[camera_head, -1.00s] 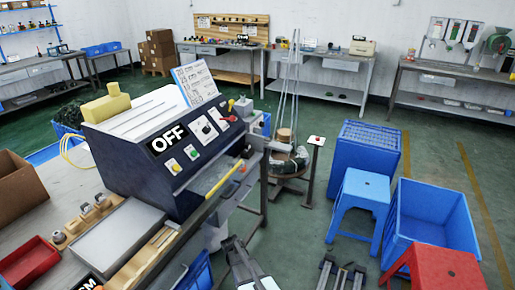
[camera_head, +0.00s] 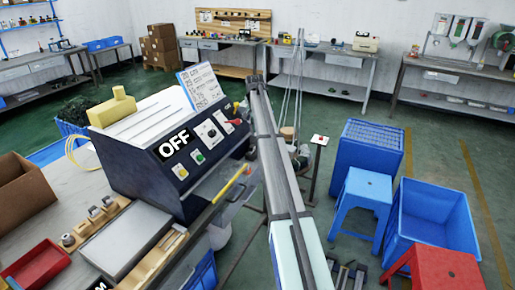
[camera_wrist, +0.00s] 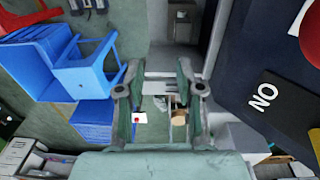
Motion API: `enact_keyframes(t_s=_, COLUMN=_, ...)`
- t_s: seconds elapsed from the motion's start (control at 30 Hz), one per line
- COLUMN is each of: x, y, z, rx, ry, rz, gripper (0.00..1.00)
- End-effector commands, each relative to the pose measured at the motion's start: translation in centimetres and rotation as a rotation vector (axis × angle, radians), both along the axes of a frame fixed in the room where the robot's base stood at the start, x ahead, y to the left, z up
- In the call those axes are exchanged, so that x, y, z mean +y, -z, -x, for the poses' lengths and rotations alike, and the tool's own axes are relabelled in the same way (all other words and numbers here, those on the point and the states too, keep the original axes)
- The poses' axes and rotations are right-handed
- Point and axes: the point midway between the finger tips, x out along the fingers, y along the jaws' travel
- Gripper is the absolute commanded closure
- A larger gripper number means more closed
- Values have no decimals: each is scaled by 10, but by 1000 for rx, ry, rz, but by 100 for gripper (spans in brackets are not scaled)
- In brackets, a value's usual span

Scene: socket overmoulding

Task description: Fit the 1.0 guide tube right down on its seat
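My gripper (camera_wrist: 158,95) is open in the wrist view, its two fingers apart with no object seen held between them. In the head view my arm stretches up past the right side of the machine, and the gripper itself cannot be made out. The dark machine (camera_head: 150,165) carries an OFF sign, knobs and buttons. A yellow-tipped bar (camera_head: 232,183) sticks out at its front right. A wooden holder (camera_head: 103,215) with several small metal parts lies on the bench left of it. I cannot tell which part is the 1.0 guide tube, and its seat cannot be made out.
A red tray (camera_head: 35,268) and grey flat plate (camera_head: 125,240) lie on the bench. A spool stand with a red-button plate (camera_head: 319,140) stands behind my arm.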

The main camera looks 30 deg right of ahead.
Motion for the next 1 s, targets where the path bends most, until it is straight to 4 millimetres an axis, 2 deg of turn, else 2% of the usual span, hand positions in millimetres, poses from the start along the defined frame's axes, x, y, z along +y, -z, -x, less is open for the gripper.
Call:
enact_keyframes(t_s=0.03, x=9, y=-28, z=-12, rx=-5, ry=6, rz=-20, gripper=64)
enact_keyframes(t_s=0.1, x=19, y=-49, z=-18, rx=-4, ry=12, rz=-41, gripper=64)
enact_keyframes(t_s=0.2, x=28, y=-64, z=-20, rx=-2, ry=17, rz=-60, gripper=64)
enact_keyframes(t_s=0.27, x=30, y=-65, z=-21, rx=-1, ry=18, rz=-64, gripper=64)
enact_keyframes(t_s=0.37, x=31, y=-55, z=-19, rx=1, ry=19, rz=-66, gripper=64)
enact_keyframes(t_s=0.8, x=30, y=28, z=-19, rx=0, ry=18, rz=-65, gripper=64)
enact_keyframes(t_s=1.0, x=30, y=50, z=-20, rx=-2, ry=18, rz=-65, gripper=64)
